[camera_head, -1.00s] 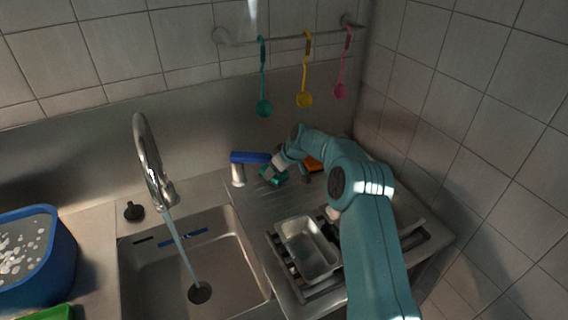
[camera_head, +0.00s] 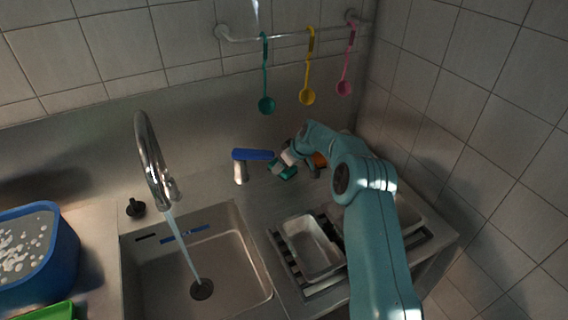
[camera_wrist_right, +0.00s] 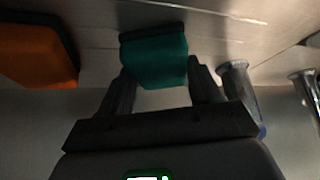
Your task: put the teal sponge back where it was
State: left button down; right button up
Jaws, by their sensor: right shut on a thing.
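The teal sponge (camera_head: 286,173) is over the back of the steel counter, beside the blue-topped dispenser. My right gripper (camera_head: 284,165) is shut on it. In the right wrist view the sponge (camera_wrist_right: 155,60) sits between the two fingers of the right gripper (camera_wrist_right: 158,85), with its dark top layer facing away. I cannot tell whether the sponge touches the counter. An orange sponge (camera_head: 320,160) lies just right of it, partly hidden by my arm; it also shows at the left of the wrist view (camera_wrist_right: 35,55). My left gripper is out of view.
The blue-topped dispenser (camera_head: 241,170) stands close on the left. A metal tray (camera_head: 310,248) rests on a rack in front. The sink (camera_head: 225,260) has running water from the faucet (camera_head: 150,160). A blue tub (camera_head: 60,255) is at left. Ladles (camera_head: 307,96) hang behind.

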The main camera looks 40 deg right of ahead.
jog(key=shift+w, duration=0.1)
jog(key=shift+a, duration=0.15)
jog(key=shift+f+b, duration=0.15)
jog(key=shift+b, duration=0.15)
jog(key=o, duration=0.9)
jog(key=shift+f, duration=0.1)
jog(key=shift+o, duration=0.2)
